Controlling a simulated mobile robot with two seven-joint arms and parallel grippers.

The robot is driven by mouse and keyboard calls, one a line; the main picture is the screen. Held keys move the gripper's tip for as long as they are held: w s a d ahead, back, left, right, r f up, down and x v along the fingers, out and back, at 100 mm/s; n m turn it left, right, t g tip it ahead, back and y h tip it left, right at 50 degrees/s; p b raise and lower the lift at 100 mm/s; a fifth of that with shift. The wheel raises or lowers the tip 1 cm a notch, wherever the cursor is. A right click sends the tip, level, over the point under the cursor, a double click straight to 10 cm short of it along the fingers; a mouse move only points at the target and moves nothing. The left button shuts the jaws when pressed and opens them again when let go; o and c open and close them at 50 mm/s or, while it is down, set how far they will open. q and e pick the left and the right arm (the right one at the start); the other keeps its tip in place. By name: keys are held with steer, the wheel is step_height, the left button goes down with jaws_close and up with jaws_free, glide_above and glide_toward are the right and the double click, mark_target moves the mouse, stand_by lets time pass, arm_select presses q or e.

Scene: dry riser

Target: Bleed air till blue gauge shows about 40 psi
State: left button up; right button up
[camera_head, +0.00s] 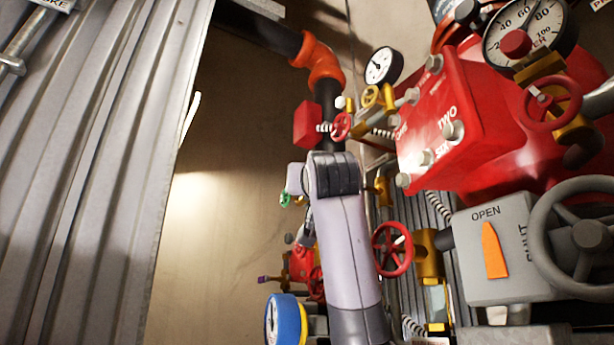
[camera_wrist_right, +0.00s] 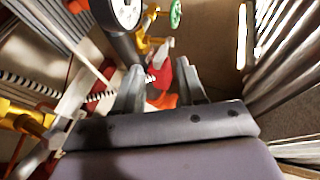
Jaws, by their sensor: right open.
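The blue gauge (camera_head: 284,320) is at the bottom of the head view, turned nearly edge-on; its needle cannot be read. My right gripper (camera_wrist_right: 160,68) shows open in the right wrist view, with its two dark fingers apart. A red part (camera_wrist_right: 159,76) shows between or beyond the fingers; whether they touch it, I cannot tell. In the head view, my arm hides the gripper and some of the pipework. A small green handle (camera_head: 285,199) is left of the arm; a green handle also shows in the wrist view (camera_wrist_right: 176,13). My left gripper is out of view.
A red wheel (camera_head: 392,249) is right of my arm, and a smaller one (camera_head: 341,126) is above it. A grey valve box (camera_head: 500,245) reads OPEN, beside a dark handwheel (camera_head: 580,240). A white-faced gauge (camera_head: 383,66) is higher up. Corrugated metal (camera_head: 80,170) stands left.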

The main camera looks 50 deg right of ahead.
steer(key=p+x, duration=0.1)
steer(key=x, duration=0.2)
steer(key=shift+w+d, duration=0.15)
steer(key=shift+w, duration=0.05)
jaws_close()
steer(key=shift+s+r+n+g+y, duration=0.15)
steer(key=shift+r+n+g+y, duration=0.5)
steer(key=shift+g+y, duration=0.2)
jaws_free()
